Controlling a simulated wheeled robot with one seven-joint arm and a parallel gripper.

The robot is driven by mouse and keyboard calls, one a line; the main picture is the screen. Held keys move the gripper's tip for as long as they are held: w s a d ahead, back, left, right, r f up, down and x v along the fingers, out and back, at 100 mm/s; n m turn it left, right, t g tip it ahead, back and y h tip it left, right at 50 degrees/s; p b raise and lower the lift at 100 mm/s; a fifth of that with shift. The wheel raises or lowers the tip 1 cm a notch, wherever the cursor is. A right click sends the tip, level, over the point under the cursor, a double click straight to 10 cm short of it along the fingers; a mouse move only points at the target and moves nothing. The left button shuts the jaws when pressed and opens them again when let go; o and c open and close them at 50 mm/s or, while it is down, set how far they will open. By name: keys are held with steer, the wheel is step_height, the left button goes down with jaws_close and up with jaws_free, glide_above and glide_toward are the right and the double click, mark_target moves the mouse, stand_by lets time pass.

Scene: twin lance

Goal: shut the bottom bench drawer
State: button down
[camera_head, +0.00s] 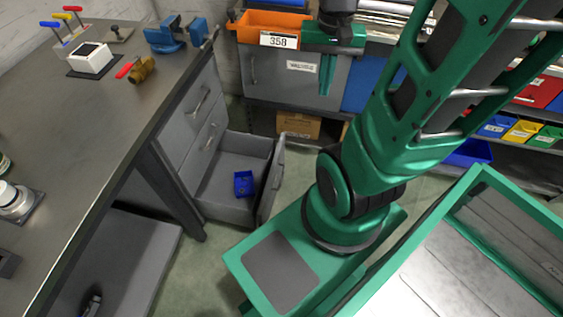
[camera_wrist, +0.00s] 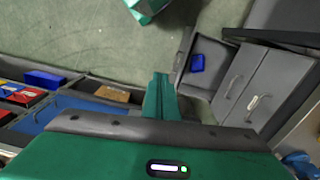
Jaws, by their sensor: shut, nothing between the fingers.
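The bottom bench drawer (camera_head: 217,182) is pulled out from the grey drawer unit under the workbench, and its front panel (camera_head: 271,182) faces right. A small blue box (camera_head: 243,183) lies inside it. In the wrist view the open drawer (camera_wrist: 208,47) is right of centre, with the blue box (camera_wrist: 197,62) in it. My gripper (camera_head: 325,88) points down, above and beyond the drawer, apart from it and in front of the back shelving. Its fingers are together and empty. The closed fingers also show in the wrist view (camera_wrist: 159,85).
The workbench (camera_head: 100,130) fills the left, with a blue vise (camera_head: 172,36) at its far edge. Shelving behind holds an orange bin (camera_head: 268,24) and a cardboard box (camera_head: 298,124). Clear floor (camera_wrist: 75,30) lies before the drawer. My base and arm fill the right.

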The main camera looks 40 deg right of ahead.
steer(key=w+d+f+m+y, duration=0.1)
steer(key=w+d+f+m, duration=0.3)
steer(key=w+f, duration=0.5)
steer(key=w+d+f+m, duration=0.4)
steer(key=w+f+m, duration=0.1)
steer(key=f, duration=0.8)
step_height(320, 180, down, 26)
steer(key=m+t+y, duration=0.2)
steer(key=m+t, duration=0.1)
steer(key=m, duration=0.7)
steer(key=x, duration=0.3)
steer(key=w+x, duration=0.1)
steer(key=x, duration=0.3)
steer(key=w+a+x, duration=0.1)
steer(key=x, duration=0.3)
steer(key=shift+r, duration=0.25)
steer(key=shift+w+a, duration=0.35)
steer(key=shift+w, duration=0.05)
